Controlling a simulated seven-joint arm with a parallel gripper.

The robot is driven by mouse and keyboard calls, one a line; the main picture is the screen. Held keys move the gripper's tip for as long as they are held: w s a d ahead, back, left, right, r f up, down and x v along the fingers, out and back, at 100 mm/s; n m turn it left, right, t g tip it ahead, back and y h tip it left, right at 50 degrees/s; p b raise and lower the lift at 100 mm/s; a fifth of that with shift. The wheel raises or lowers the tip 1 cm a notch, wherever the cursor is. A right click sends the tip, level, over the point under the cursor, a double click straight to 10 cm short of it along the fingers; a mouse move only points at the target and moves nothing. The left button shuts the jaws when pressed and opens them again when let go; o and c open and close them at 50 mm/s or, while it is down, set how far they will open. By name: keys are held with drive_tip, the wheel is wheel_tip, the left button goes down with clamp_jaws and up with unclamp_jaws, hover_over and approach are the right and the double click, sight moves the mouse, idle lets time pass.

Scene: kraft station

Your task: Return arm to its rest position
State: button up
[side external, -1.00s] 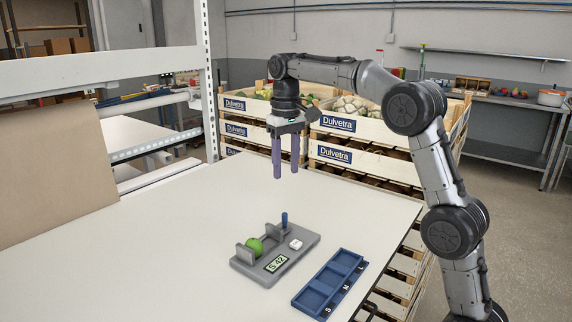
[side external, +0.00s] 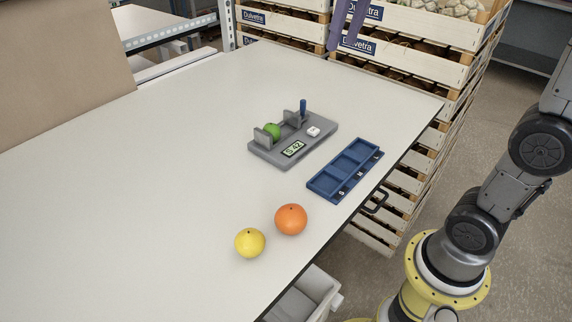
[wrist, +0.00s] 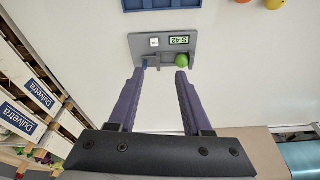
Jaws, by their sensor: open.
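My gripper (wrist: 162,72) shows in the wrist view with its two purple fingers apart and nothing between them. In the side view only the lower parts of its fingers (side external: 348,25) show at the top edge, high above the far side of the table; the rest of the gripper is out of frame. Below, a green fruit (side external: 271,131) sits between the upright plates of a grey measuring device (side external: 270,157) whose display reads 5.42. The green fruit (wrist: 182,60) and the device (wrist: 193,40) also show in the wrist view, ahead of the fingers.
A blue three-compartment tray (side external: 327,184), marked S, M, L, lies empty beside the device. An orange fruit (side external: 291,219) and a yellow fruit (side external: 249,242) rest on the white table (side external: 150,200) near its front edge. Stacked wooden crates (side external: 420,65) stand beyond the table.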

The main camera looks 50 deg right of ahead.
drive_tip(key=s+a+f+n+t, duration=0.1)
drive_tip(key=s+a+f+t, duration=0.2)
drive_tip(key=s+f, duration=1.2)
drive_tip(key=shift+s+a+n, duration=0.2)
drive_tip(key=shift+s+n, duration=0.2)
drive_tip(key=shift+s, duration=0.05)
